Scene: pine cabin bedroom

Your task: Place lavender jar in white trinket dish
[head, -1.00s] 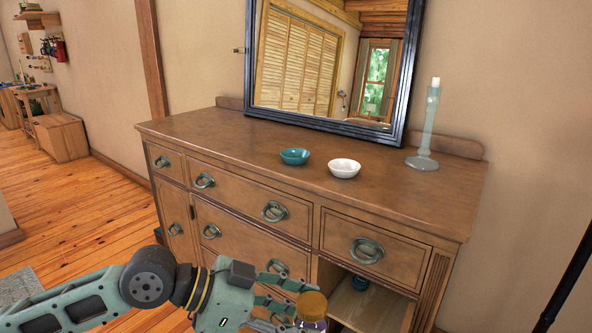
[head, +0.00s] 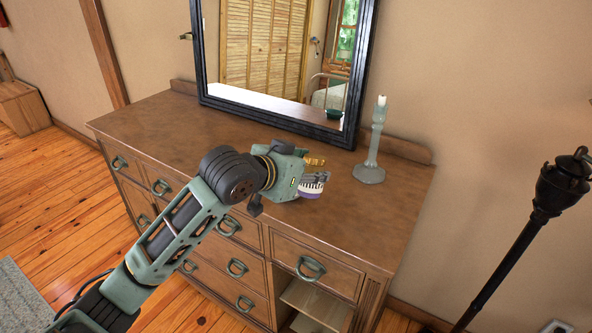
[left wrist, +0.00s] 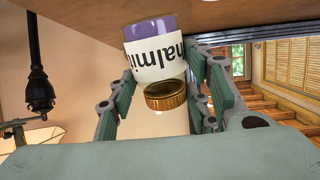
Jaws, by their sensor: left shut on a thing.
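The lavender jar (head: 313,190) has a gold lid, purple contents and a white label. My left gripper (head: 312,177) is shut on it, over the right part of the dresser top. The jar is close above the wood or touching it; I cannot tell which. In the left wrist view, the jar (left wrist: 152,50) is between the fingers, inverted in the picture with its lid downward. The white trinket dish is not visible now, probably hidden behind my left arm and gripper. My right gripper is not in view.
The dresser top (head: 150,120) is clear at its left. A glass candlestick (head: 371,160) stands right of the gripper, and a black-framed mirror (head: 350,110) stands behind. A compartment below is open (head: 315,305). A black floor lamp (head: 560,195) is at the right.

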